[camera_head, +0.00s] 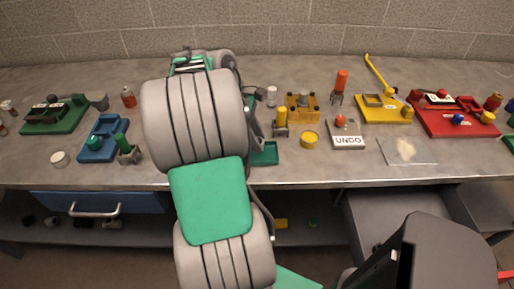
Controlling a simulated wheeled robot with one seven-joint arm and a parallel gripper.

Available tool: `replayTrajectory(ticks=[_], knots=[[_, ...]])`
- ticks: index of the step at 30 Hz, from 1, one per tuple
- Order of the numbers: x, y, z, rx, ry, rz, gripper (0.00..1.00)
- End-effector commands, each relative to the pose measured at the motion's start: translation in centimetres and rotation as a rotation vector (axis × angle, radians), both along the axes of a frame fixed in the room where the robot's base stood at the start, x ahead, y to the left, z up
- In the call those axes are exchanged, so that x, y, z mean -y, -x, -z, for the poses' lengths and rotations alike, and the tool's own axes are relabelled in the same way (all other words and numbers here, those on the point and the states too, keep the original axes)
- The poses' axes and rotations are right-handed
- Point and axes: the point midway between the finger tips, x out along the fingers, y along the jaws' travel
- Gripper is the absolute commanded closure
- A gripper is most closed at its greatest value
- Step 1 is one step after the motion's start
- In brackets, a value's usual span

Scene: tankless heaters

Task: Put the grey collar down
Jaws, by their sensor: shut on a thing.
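My arm rises through the middle of the view and bends over the bench (345,175). Its thick grey links hide my gripper, so I see neither the fingertips nor anything between them. I cannot make out the grey collar as held. A small grey square piece (129,158) with a green post (122,142) stands near the front left of the bench. Another grey piece (98,101) sits beside the green fixture (56,116). I cannot tell whether either is a collar.
A blue fixture (97,148) is at left. A teal tray (265,154) shows partly behind my arm. A yellow cup (310,139), an UNDO button box (346,140), a yellow fixture (383,116) and a red fixture (452,124) stand to the right. A clear sheet (407,151) lies near the front edge.

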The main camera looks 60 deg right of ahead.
Motion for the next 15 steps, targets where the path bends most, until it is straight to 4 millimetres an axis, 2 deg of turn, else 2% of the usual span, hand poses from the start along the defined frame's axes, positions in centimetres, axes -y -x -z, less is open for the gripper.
replayTrajectory(ticks=[1,4,15], knots=[[0.0,0.0,1.6,-0.001,-0.001,-0.001,1.0],[0.0,0.0,2.9,0.0,0.0,0.0,1.0],[0.0,0.0,3.3,0.0,0.0,-0.001,1.0]])
